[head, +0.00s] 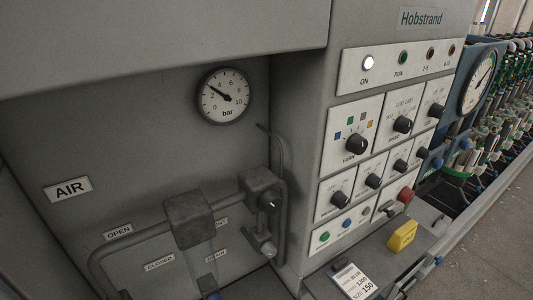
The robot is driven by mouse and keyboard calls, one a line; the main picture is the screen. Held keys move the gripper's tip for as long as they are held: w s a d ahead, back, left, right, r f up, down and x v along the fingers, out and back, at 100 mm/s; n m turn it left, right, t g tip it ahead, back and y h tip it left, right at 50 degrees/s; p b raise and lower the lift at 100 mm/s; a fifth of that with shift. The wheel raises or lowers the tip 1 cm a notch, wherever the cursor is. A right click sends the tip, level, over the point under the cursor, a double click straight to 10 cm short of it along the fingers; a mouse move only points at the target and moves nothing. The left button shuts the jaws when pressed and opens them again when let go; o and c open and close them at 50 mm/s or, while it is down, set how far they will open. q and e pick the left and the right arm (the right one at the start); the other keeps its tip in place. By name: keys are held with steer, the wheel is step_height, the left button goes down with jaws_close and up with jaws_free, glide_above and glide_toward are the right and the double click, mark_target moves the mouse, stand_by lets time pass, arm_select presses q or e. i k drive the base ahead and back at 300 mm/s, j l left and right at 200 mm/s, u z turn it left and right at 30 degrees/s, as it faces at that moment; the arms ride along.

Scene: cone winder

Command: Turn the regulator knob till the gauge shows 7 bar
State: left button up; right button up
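The round pressure gauge (224,96) is on the grey back wall, marked 0 to 10 with "bar" below. Its black needle points to the upper left, between 2 and 4, near 3. Below it, grey blocks sit on an air pipe. A dark round knob (268,202) with a small white mark is on the front of the right block (259,181); it looks like the regulator knob. Neither of my grippers is in view, and nothing touches the knob.
A larger block (188,215) with a clear bowl stands left of the knob. A bent pipe (281,165) runs close on its right. The control panel (355,143) juts forward at right, with a yellow box (402,236) on the ledge below.

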mark_target(271, 202)
steer(key=l+u, duration=0.25)
steer(key=u, duration=0.25)
steer(key=k+l+u, duration=0.15)
steer(key=u, duration=0.3)
steer(key=k+l+u, duration=0.15)
steer(key=l+u, duration=0.15)
steer(key=u, duration=0.2)
